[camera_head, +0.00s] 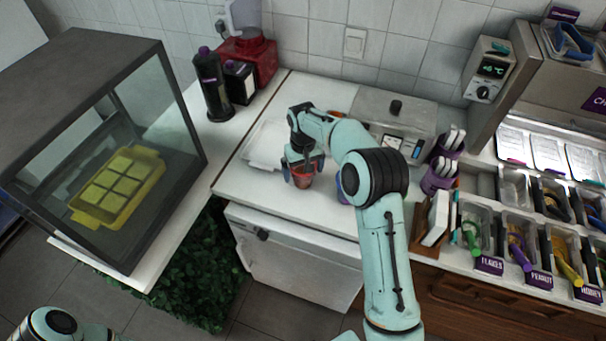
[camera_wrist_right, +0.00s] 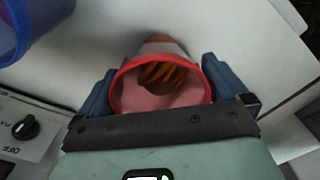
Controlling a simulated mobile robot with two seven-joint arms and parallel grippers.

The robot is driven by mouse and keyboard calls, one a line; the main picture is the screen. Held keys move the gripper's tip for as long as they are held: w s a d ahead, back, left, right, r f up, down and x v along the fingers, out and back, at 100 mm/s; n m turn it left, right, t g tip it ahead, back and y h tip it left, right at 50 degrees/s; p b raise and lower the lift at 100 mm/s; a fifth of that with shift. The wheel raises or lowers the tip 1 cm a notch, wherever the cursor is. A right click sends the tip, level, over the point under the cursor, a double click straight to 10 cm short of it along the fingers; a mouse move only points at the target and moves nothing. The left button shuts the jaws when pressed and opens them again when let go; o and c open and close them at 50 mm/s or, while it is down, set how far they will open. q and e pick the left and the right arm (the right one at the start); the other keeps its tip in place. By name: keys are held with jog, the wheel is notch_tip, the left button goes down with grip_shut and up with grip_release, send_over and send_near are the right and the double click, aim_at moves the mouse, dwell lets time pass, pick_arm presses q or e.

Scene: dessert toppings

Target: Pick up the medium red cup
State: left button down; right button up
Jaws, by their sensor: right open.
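The red cup (camera_head: 302,178) stands on the white counter near its front edge in the head view. In the right wrist view the red cup (camera_wrist_right: 160,82) shows its red rim, with something orange-brown visible inside or through it. My right gripper (camera_head: 303,166) is at the cup, its fingers on both sides of the rim. In the right wrist view the right gripper (camera_wrist_right: 172,95) is open, with the cup between its blue fingers. My left gripper is not in view; only part of my left arm shows at the bottom left.
A blue cup (camera_wrist_right: 28,28) stands close by at the upper left of the wrist view. A white tray (camera_head: 263,146) lies left of the gripper. A grey appliance (camera_head: 397,112) stands behind my arm, and topping bins (camera_head: 515,225) line the right side. A glass case (camera_head: 60,150) stands left.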

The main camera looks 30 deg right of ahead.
jog(key=c, duration=0.8)
jog(key=shift+c, duration=0.3)
jog(key=shift+r, duration=0.1)
